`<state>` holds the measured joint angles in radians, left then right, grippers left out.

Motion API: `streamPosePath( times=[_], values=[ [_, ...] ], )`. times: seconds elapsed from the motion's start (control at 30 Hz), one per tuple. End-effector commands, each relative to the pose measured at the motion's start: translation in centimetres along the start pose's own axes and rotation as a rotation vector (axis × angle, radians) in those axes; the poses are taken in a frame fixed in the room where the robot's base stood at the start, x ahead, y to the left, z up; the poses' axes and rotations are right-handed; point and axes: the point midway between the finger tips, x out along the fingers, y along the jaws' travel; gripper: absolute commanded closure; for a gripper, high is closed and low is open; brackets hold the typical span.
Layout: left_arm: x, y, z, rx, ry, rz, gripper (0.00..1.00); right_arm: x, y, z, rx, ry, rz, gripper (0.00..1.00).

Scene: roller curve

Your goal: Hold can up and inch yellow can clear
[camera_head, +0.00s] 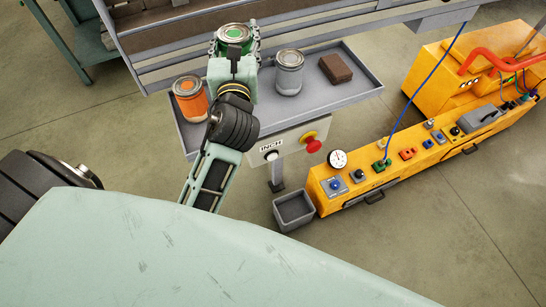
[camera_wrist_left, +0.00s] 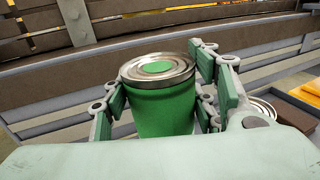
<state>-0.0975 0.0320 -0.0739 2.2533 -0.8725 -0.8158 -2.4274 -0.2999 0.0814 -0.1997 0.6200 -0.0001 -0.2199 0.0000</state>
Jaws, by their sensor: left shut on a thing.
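My left gripper (camera_head: 234,48) is shut on a green can (camera_head: 236,33) with a green-centred lid. It holds the can upright at the back edge of the grey tray, in front of the roller conveyor. In the left wrist view the green-padded fingers sit on both sides of the can (camera_wrist_left: 163,105). The control box (camera_head: 284,147) marked INCH hangs below the tray, with a white button (camera_head: 271,155) and a red knob (camera_head: 312,144). I see no can that is plainly yellow. My right gripper is not in view.
The grey tray (camera_head: 340,97) holds an orange can (camera_head: 190,100), a grey can (camera_head: 289,76) and a brown block (camera_head: 335,68). The conveyor (camera_head: 180,45) runs behind it. An orange machine (camera_head: 430,150) with hoses stands right. A grey bin (camera_head: 294,209) sits below.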

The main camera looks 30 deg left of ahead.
Motion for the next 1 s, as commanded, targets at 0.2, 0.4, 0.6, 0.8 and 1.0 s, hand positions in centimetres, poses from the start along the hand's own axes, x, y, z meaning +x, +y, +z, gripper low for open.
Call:
streamPosePath(
  times=[0.2,0.4,0.6,0.8,1.0],
  values=[
    [0.0,0.0,0.1,0.000,-0.001,0.000,0.76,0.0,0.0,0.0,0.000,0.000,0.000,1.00],
    [0.0,0.0,0.1,0.000,-0.001,0.000,0.76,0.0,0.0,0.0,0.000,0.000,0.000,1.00],
    [0.0,0.0,0.1,0.000,-0.001,0.000,0.76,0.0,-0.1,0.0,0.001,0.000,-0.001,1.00],
    [-2.5,-1.9,-0.8,0.007,0.001,-0.112,0.76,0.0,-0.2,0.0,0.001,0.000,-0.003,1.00],
    [-8.8,-6.0,-3.1,0.007,0.005,-0.363,0.76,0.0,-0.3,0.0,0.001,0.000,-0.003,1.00]
  ],
)
